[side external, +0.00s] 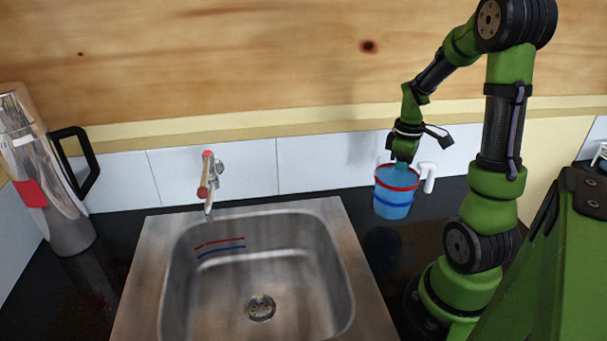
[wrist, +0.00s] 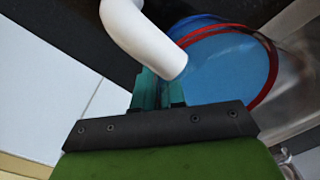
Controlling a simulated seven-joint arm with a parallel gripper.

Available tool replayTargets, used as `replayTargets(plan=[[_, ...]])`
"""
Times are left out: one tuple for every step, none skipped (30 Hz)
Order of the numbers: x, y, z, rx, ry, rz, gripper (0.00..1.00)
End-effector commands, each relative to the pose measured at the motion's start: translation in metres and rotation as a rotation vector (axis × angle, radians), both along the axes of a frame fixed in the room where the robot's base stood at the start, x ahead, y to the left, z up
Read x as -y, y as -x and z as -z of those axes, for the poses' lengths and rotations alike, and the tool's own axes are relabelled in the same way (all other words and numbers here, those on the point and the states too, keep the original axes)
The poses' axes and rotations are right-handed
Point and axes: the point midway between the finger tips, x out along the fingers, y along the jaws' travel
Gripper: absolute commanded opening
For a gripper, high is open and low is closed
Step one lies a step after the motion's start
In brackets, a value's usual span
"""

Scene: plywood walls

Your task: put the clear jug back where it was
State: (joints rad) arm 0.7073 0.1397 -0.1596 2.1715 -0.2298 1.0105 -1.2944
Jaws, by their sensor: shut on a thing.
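The clear jug (side external: 393,203) holds blue liquid and has a red band near its top and a white handle (side external: 428,175) on its right. It is upright and appears raised a little above the dark counter, right of the sink. My gripper (side external: 401,164) points down at its top and is shut on it. In the wrist view, the teal fingers (wrist: 158,92) meet the jug beside its white handle (wrist: 148,38). The blue liquid (wrist: 222,72) and red band show behind them; the exact contact is partly hidden.
A steel sink (side external: 335,215) with a tap (side external: 208,180) lies left of the jug. A tall shiny vessel with a black handle (side external: 92,170) stands at the far left. White tiles (side external: 315,165) line the wall behind. Dark counter is bare below the jug.

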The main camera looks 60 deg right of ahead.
Motion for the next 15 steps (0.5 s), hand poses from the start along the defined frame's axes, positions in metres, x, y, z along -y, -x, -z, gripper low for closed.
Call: replayTargets(plan=[[0.001,0.000,0.003,0.001,0.002,0.000,0.00],[0.001,0.000,0.005,0.001,0.001,0.001,0.00],[0.000,0.000,0.008,0.000,0.000,0.001,0.00],[0.000,0.000,0.011,0.000,0.000,0.001,0.00],[0.000,0.000,0.014,0.000,-0.001,0.002,0.00],[0.000,0.000,0.020,-0.001,-0.001,0.002,0.00],[0.000,0.000,0.024,-0.001,-0.002,0.002,0.00],[0.000,0.000,0.028,-0.001,-0.001,0.001,0.00],[0.000,0.000,0.033,-0.001,-0.002,0.002,0.00],[0.000,0.000,0.037,-0.001,-0.001,0.002,0.00],[0.000,0.000,0.039,-0.001,-0.001,0.002,0.00],[0.000,0.000,0.042,0.000,0.000,0.001,0.00],[0.000,0.000,0.044,0.000,0.001,0.001,0.00],[0.000,0.000,0.045,0.001,0.001,0.002,0.00],[0.000,0.000,0.045,0.001,0.001,0.002,0.00]])
